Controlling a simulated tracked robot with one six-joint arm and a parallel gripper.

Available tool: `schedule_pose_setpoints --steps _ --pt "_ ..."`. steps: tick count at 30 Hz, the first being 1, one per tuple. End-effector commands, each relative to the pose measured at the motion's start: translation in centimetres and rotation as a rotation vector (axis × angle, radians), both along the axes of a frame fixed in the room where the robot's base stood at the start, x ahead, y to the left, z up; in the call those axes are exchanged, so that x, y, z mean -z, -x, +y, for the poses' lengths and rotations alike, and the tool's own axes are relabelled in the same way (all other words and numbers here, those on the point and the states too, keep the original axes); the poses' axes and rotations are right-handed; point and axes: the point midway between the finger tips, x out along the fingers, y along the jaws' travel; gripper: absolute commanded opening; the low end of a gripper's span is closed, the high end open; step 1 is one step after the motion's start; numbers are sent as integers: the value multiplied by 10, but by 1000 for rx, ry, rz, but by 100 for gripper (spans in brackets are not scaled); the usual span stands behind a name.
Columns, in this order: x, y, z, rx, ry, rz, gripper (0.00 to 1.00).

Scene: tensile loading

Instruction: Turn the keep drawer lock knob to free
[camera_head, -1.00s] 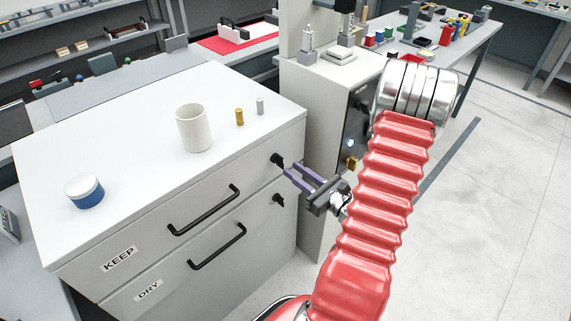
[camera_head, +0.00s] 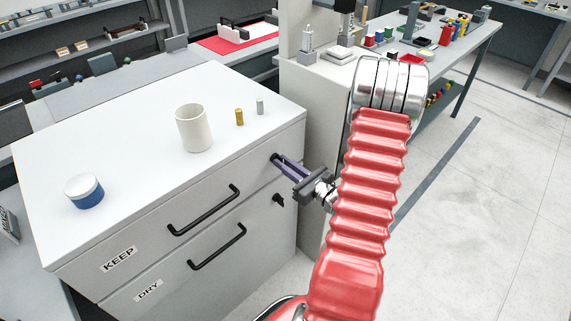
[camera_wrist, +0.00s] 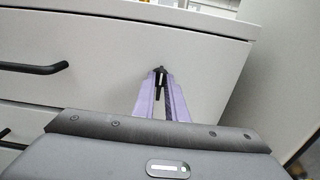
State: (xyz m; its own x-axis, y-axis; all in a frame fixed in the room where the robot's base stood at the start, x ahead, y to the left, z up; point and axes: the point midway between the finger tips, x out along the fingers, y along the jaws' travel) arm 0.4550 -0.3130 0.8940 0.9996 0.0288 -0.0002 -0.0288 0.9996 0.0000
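The keep drawer (camera_head: 150,240) is the upper drawer of a white cabinet, with a KEEP label (camera_head: 119,259), and is shut. Its black lock knob (camera_wrist: 159,73) is at the drawer's upper right in the wrist view. My gripper (camera_head: 278,161) is at this knob in the head view, its purple fingers largely hiding it. In the wrist view the two fingertips lie one on each side of the knob, with a narrow gap between the fingers. Whether they press on the knob I cannot tell. The knob's turned position is hard to make out.
The lower DRY drawer (camera_head: 195,280) has its own black knob (camera_head: 279,199) just below my gripper. Black bar handles (camera_head: 205,212) stick out to the left. A white cup (camera_head: 193,128), a blue-white jar (camera_head: 84,191) and two small cylinders (camera_head: 239,117) stand on the cabinet top.

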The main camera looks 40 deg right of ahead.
Motion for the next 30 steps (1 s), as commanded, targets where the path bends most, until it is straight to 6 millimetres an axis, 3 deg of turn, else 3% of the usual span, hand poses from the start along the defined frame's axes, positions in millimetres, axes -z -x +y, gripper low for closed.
schedule_pose_setpoints --steps 5,20,30 --pt "0 0 0 0 0 0 0" --pt "0 0 -1 2 -16 0 0" --pt "0 0 -2 2 -155 4 0"
